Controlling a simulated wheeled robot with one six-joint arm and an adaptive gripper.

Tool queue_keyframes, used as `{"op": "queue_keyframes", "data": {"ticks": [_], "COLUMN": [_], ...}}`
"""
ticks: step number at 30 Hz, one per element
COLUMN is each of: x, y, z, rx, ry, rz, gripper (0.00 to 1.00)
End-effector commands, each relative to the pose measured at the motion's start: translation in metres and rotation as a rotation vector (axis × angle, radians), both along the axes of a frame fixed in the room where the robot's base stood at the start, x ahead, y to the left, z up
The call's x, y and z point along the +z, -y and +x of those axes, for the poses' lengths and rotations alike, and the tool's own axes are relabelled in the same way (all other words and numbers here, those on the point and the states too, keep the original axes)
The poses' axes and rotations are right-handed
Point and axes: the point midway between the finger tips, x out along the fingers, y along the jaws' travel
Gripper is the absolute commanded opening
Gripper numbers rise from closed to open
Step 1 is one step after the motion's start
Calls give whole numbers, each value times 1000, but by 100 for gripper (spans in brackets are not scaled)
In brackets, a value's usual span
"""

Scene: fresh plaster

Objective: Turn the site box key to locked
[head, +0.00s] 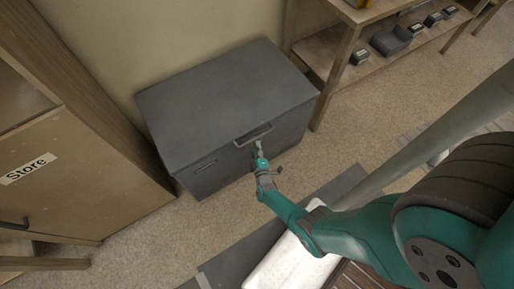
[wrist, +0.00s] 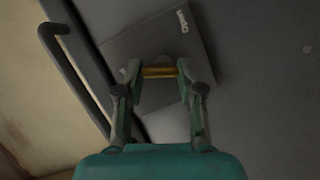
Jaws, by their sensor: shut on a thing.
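The site box (head: 215,95) is a dark grey chest with its lid down, against the wall in the head view. My gripper (head: 259,148) is at its front face, just below the lid handle (head: 253,135). In the wrist view my gripper (wrist: 159,69) is shut on the brass-yellow key (wrist: 159,72), which spans between the fingertips. Behind the key is a grey lock plate (wrist: 205,45), tilted in the picture, with the word "Open" (wrist: 182,21) near its upper edge. I see no other word on the plate; my fingers cover part of it. The key is hidden in the head view.
A wooden cabinet marked "Store" (head: 28,168) stands left of the box. A wooden shelf unit (head: 335,75) with dark items stands at the right. A dark bar handle (wrist: 75,85) runs along the left in the wrist view. Carpet (head: 140,245) in front of the cabinet is clear.

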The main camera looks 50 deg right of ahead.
Motion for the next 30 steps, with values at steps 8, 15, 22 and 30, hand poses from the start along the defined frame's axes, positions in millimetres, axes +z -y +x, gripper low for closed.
{"op": "queue_keyframes", "data": {"ticks": [8,15,22,30], "x": [0,-1,-1,-1], "y": [-2,-2,-3,-3], "z": [2,3,3,3], "rx": [5,6,7,8], "ry": [-32,-46,-58,-68], "rz": [-112,-164,-205,-241], "gripper": [2,2,2,2]}}
